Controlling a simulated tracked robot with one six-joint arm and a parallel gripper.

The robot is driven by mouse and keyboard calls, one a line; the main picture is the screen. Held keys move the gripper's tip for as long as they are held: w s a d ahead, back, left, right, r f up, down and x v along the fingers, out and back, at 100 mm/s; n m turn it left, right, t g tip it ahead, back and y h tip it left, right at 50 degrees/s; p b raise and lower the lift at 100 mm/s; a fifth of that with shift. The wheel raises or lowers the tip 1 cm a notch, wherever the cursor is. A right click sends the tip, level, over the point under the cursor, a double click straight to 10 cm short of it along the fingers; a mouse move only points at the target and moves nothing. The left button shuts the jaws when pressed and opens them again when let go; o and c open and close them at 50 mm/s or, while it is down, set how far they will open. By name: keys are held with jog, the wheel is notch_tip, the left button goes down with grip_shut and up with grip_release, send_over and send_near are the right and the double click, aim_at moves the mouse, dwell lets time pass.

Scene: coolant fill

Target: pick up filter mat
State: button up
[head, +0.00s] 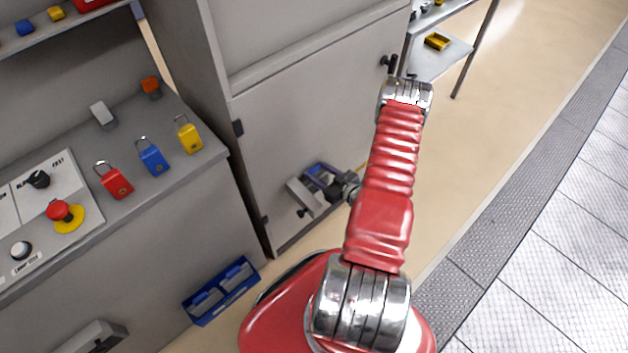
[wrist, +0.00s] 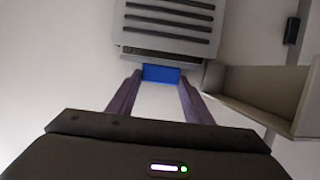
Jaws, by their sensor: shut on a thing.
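My gripper (wrist: 160,80) is shut on a small blue piece (wrist: 161,73), which I take to be the filter mat's edge or tab. The blue piece sits between the fingertips, right at the lower edge of a grey slatted vent housing (wrist: 172,28). How much of the mat is inside the housing is hidden. A pale area shows between the fingers; I cannot tell whether it is mat or door. In the head view, my gripper is low at the grey cabinet door (head: 300,120), partly hidden by my wrist.
An open grey flap (wrist: 262,95) stands out right of the vent in the wrist view. A blue tray (head: 221,291) with grey pieces is on the floor. Floor to the right is clear.

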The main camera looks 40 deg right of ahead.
jog(key=shift+s+r, duration=0.2)
jog(key=shift+r, duration=0.25)
notch_tip(320, 180, up, 11)
jog(key=shift+f, duration=0.1)
jog(key=s, duration=1.9)
jog(key=shift+s+d, duration=0.3)
jog(key=shift+s, duration=0.05)
jog(key=shift+w, duration=0.15)
